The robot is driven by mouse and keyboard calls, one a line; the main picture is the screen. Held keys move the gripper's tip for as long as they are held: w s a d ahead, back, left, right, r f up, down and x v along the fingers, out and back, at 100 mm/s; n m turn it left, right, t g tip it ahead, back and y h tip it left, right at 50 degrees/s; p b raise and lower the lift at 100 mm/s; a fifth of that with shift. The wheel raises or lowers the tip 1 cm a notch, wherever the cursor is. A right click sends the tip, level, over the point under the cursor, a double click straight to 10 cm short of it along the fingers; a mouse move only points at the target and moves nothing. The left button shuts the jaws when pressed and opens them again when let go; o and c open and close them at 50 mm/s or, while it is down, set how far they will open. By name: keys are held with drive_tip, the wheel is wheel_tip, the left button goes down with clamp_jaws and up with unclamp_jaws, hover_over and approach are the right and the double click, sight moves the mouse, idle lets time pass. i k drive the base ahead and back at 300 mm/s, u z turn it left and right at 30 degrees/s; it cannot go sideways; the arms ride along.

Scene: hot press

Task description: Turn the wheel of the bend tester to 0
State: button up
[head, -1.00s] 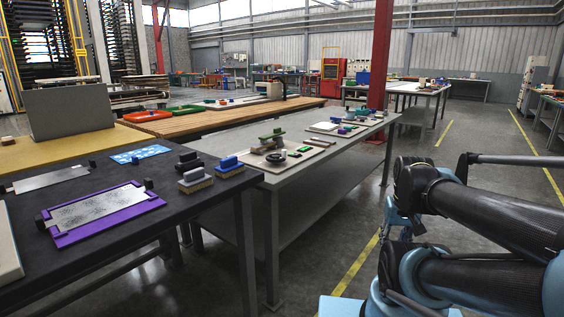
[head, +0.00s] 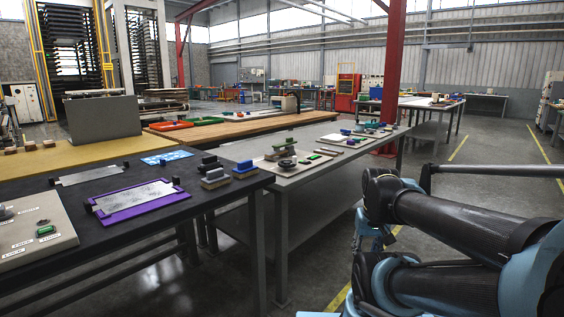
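On the grey table, a pale board (head: 268,167) carries a small dark round wheel (head: 286,163) and a green-topped part (head: 286,148). This may be the bend tester, but it is too small to be sure, and no scale or number on it is legible. My arm stretches across the lower right of the head view. My gripper is not in view, so I cannot see whether it is open or holding anything.
A beige labelled panel (head: 55,238) with a green switch (head: 45,230) lies on the dark table (head: 200,229) at left, beside a purple tray (head: 112,217) and stamp-like blocks (head: 214,179). A red column (head: 393,62) stands behind. Open floor (head: 475,187) lies at right.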

sight(287, 164)
drive_tip(key=u, duration=0.05)
drive_tip(key=i, duration=1)
drive_tip(key=z, duration=0.05)
